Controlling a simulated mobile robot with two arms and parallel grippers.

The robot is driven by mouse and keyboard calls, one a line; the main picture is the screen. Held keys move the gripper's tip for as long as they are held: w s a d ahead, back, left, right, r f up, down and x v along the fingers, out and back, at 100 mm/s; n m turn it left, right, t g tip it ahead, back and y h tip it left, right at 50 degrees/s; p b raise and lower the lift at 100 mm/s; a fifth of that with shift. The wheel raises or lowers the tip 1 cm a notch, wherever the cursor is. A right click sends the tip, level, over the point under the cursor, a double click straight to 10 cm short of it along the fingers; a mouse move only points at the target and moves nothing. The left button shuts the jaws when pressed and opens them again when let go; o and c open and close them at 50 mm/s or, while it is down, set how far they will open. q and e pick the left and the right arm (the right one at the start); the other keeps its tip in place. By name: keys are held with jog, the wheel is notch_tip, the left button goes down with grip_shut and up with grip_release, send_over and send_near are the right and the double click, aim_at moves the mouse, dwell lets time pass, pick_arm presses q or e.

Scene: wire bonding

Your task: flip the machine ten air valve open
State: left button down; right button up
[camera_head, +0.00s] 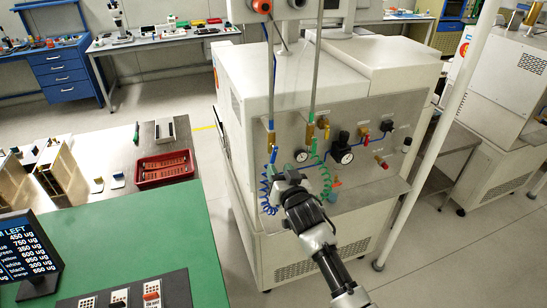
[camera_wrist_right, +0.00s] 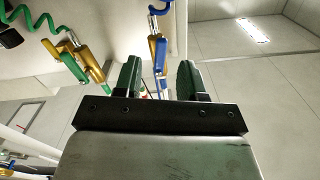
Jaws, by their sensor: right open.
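The machine (camera_head: 340,110) is a white cabinet with a grey front panel of air fittings. Two brass valves sit on it: one with a blue handle (camera_head: 268,150) and blue coiled hose, one with a green handle (camera_head: 309,139) and green coiled hose. I cannot tell which is the task's valve. My right gripper (camera_head: 284,176) is just below and in front of them, open and empty. In the right wrist view, the blue-handled valve (camera_wrist_right: 161,54) lies beyond the gap between the fingers (camera_wrist_right: 158,78), and the green-handled valve (camera_wrist_right: 76,60) is to the left. My left gripper is not shown.
A white pole (camera_head: 437,135) stands at the right. A green table (camera_head: 130,245) and a red tray (camera_head: 165,169) are at the left.

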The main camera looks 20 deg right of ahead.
aim_at(273, 161)
jog(key=shift+w+a+p, duration=0.1)
jog(key=shift+w+p, duration=0.3)
jog(key=shift+w, duration=2)
grip_shut()
